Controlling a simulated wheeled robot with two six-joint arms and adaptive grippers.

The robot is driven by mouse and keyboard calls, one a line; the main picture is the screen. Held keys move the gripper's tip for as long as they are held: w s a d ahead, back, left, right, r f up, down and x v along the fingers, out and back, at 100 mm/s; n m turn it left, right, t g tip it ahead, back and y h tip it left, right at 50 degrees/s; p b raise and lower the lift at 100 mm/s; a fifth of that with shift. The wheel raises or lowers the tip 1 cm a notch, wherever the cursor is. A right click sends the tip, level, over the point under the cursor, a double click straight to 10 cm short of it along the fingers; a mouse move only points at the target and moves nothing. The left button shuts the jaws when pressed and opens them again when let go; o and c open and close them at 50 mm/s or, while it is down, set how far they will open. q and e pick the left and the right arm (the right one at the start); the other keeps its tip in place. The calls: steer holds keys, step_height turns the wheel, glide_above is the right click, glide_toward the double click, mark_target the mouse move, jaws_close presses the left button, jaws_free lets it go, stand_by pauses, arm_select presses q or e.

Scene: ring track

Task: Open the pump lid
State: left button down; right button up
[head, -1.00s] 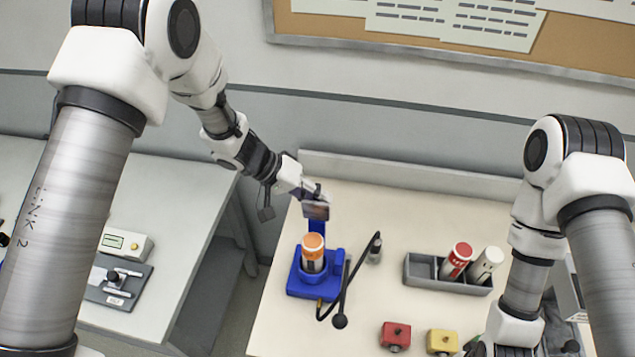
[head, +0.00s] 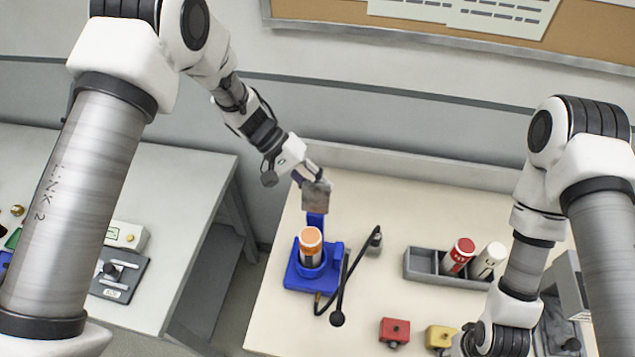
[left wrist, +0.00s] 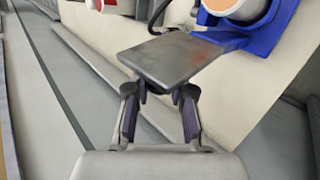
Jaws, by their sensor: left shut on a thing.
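The blue pump (head: 300,278) stands on the cream table. A white canister with an orange top (head: 311,240) sits upright in it. The pump lid is a flat grey plate (head: 316,197) at the top of the blue post behind the canister, raised and steeply tilted. My left gripper (head: 305,177) is shut on the lid's edge from behind. In the left wrist view the lid (left wrist: 170,57) sits at the fingertips (left wrist: 160,93), with the blue pump (left wrist: 262,35) beyond. My right arm comes down at the lower right; its gripper is not visible.
A black bent lever (head: 345,285) stands right of the pump. A grey tray (head: 421,265) holds a red-topped (head: 460,256) and a white (head: 488,261) canister. A red block (head: 395,331) and a yellow block (head: 439,337) lie in front. A second table (head: 180,180) stands left, across a gap.

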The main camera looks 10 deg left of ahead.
arm_select(q)
steer(key=shift+s+f, duration=0.2)
steer(key=shift+s, duration=0.05)
steer(key=c, duration=1.2)
jaws_free()
steer(key=shift+o, duration=1.1)
steer(key=shift+d+r, duration=0.1)
steer(key=shift+r, duration=0.05)
arm_select(e)
steer(key=shift+s+d, duration=0.1)
steer(key=shift+s, duration=0.05)
arm_select(q)
steer(key=shift+w+a+r, duration=0.15)
steer(key=shift+a+r, duration=0.1)
steer(key=shift+a, duration=0.05)
steer(key=v, duration=1.1)
steer(key=shift+r, duration=0.1)
steer(key=shift+a, duration=0.1)
